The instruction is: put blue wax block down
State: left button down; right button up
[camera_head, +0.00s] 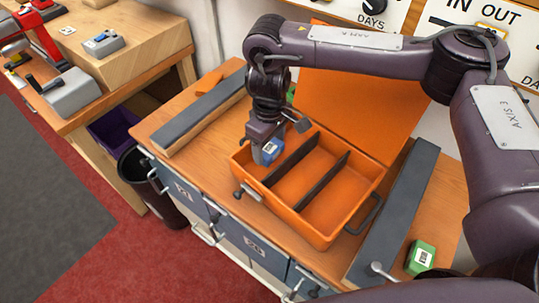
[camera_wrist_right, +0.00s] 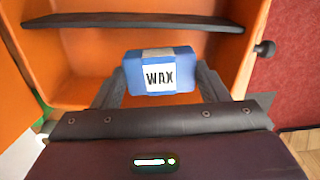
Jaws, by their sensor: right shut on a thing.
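The blue wax block (camera_head: 270,150) has a white label reading WAX. My right gripper (camera_head: 262,150) is shut on it at the left compartment of the orange box. In the right wrist view the blue wax block (camera_wrist_right: 161,72) sits between the two fingers of my right gripper (camera_wrist_right: 160,88), with orange walls around it. Whether the block touches the compartment floor I cannot tell. The orange box (camera_head: 320,236) has two dark dividers, and its other compartments look empty. My left gripper is not in view.
A dark divider (camera_wrist_right: 130,20) crosses the wrist view. Grey rails (camera_head: 205,112) (camera_head: 397,215) lie on the bench either side of the box. A green block (camera_head: 420,257) lies at the right. An orange lid or panel (camera_head: 350,105) stands behind the box.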

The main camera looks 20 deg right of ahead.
aim_at(270, 156)
jog(key=shift+f+b, duration=0.3)
jog(key=shift+f, duration=1.85)
jog(key=shift+f, duration=0.15)
jog(key=o, duration=1)
notch_tip(270, 156, up, 12)
jog(key=shift+r+p, duration=0.2)
jog(key=shift+p, duration=0.3)
